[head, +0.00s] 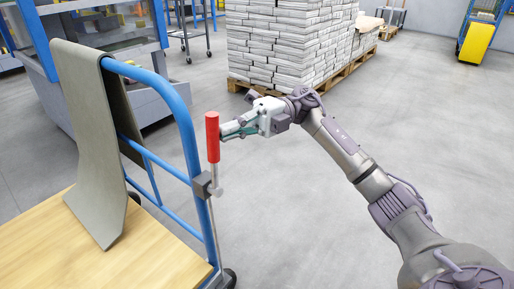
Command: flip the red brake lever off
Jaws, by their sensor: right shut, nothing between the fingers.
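The red brake lever (213,137) stands upright on a grey bracket (203,186) fixed to the blue frame of a cart (187,120). My right gripper (224,134) is shut and empty, its fingertips just to the right of the red handle. I cannot tell whether the fingertips touch it. My left gripper is not in view.
A grey cloth (88,140) hangs over the cart's blue rail and onto its wooden deck (40,250). A pallet (330,77) of stacked newspapers (285,40) stands behind my right arm. A yellow and blue trolley (478,42) is at the far right. The floor on the right is clear.

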